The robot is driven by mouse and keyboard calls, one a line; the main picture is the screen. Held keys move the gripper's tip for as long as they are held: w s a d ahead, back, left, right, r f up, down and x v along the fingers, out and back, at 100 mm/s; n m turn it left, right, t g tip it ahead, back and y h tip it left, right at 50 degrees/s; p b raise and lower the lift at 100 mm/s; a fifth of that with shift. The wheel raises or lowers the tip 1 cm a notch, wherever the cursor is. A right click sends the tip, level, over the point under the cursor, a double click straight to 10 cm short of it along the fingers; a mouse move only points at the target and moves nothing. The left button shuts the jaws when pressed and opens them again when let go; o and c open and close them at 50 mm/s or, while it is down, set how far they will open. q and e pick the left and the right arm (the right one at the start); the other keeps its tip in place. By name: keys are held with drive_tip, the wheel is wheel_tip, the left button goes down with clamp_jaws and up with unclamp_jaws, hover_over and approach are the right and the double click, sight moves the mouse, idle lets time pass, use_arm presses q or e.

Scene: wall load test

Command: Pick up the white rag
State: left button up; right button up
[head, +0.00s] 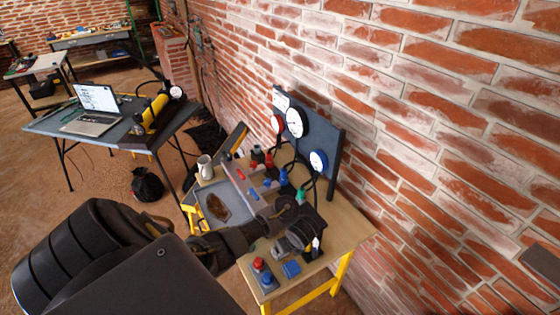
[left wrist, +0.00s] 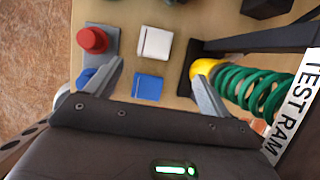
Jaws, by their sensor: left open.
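The white rag (left wrist: 155,43) shows in the left wrist view as a small pale square on the wooden bench (left wrist: 182,18), just beyond a blue square piece (left wrist: 149,87). My left gripper (left wrist: 158,74) is open and empty. Its two fingers point toward the rag, with the blue piece between them and the rag a little past the tips. In the head view my left gripper (head: 296,240) hangs over the bench's near end and hides the rag's spot. I cannot tell the gripper's height above the bench. My right gripper is in neither view.
A red button (left wrist: 92,40) is left of the rag; a green spring with a yellow cap (left wrist: 203,68) stands right, close to one finger. A gauge panel (head: 330,155) stands against the brick wall (head: 450,120). A grey tray (head: 238,211) and a mug (head: 205,167) are further back.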

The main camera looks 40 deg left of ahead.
use_arm(q)
drive_tip(key=shift+s+a+f, duration=0.2)
drive_tip(key=shift+a+f, duration=0.25)
drive_tip(key=shift+f, duration=0.2)
drive_tip(key=shift+s+a+f, duration=0.15)
drive_tip(key=shift+a+f, duration=0.25)
drive_tip(key=shift+f, duration=0.2)
drive_tip(key=shift+w+a+f+b, duration=0.15)
drive_tip(key=shift+a+f+b, duration=0.15)
drive_tip(key=shift+f, duration=0.35)
drive_tip(key=shift+f+b, duration=0.25)
drive_tip(key=shift+b, duration=0.1)
drive_tip(key=b+x, duration=0.5)
drive_tip(key=b, duration=0.1)
drive_tip(key=shift+a+r, duration=0.1)
drive_tip(key=shift+r, duration=0.1)
drive_tip(key=c, duration=1.1)
drive_tip(key=shift+o, duration=0.2)
drive_tip(key=shift+r, duration=0.1)
